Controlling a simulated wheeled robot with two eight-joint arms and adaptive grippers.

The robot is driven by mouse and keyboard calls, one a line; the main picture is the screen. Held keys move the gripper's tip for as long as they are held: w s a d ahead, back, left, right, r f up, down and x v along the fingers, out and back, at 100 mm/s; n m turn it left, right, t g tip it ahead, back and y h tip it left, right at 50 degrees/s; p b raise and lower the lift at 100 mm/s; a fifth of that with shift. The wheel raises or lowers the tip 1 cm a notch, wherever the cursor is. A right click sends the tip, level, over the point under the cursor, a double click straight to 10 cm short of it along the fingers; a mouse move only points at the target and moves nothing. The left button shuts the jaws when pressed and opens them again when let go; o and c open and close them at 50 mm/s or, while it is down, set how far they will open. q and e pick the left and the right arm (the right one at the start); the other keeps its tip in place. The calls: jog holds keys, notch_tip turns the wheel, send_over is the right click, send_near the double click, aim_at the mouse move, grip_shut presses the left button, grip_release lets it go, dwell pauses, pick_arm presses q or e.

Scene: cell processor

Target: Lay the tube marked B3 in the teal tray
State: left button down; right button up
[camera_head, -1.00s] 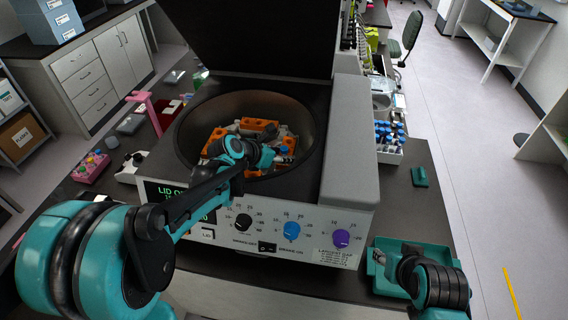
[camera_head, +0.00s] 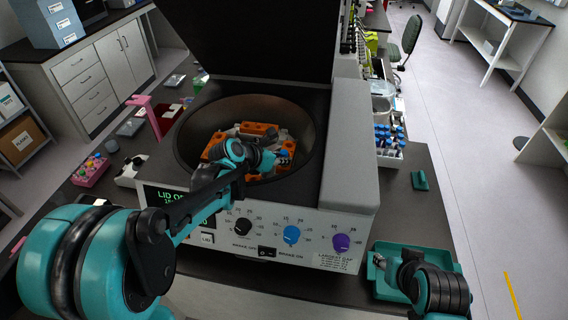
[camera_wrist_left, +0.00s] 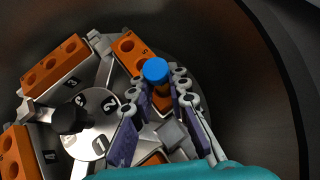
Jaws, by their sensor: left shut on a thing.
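A tube with a blue cap (camera_wrist_left: 155,70) is in the open centrifuge bowl; its marking cannot be read. My left gripper (camera_head: 277,158) reaches down into the bowl. In the left wrist view its fingers (camera_wrist_left: 158,88) are shut on this tube, at an orange rotor bucket (camera_wrist_left: 128,46); whether the tube is still seated there is unclear. The teal tray (camera_head: 388,290) lies on the bench to the right of the centrifuge. My right gripper (camera_head: 381,262) hangs over the tray, and its jaws are too small to judge.
The centrifuge (camera_head: 348,160) has its lid up; the bowl wall (camera_wrist_left: 270,70) surrounds my left gripper. A rack of blue-capped tubes (camera_head: 389,150) and a small teal object (camera_head: 419,180) are on the right bench. A pink rack (camera_head: 90,170) is at the left.

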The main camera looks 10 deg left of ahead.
pick_arm(q)
jog(key=shift+r, duration=0.2)
jog(key=shift+r+p, duration=0.4)
jog(key=shift+r, duration=0.1)
notch_tip(320, 180, up, 7)
jog(key=p, duration=0.5)
jog(key=shift+p, duration=0.3)
